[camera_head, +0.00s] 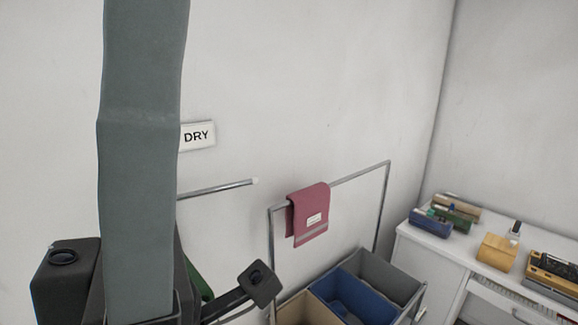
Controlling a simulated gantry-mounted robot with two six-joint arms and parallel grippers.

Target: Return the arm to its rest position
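A tall grey shape (140,180), probably a link of my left arm, stands upright close to the camera at the left and runs out of the top of the picture. Dark parts with a round recess (65,262) and a small dark block on a stalk (259,284) sit around its foot; they appear to be mine. I see no fingertips of my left gripper, and my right gripper is not in view. A dark red towel (309,212) hangs folded over a metal rail (361,173), apart from the dark block.
A DRY sign (197,135) is on the wall above a metal rod (215,190). Divided bins, one blue (355,299), stand below the rail. A white table (440,255) at right holds a blue item (431,223), a yellow one (497,252) and others. A green piece shows behind the arm.

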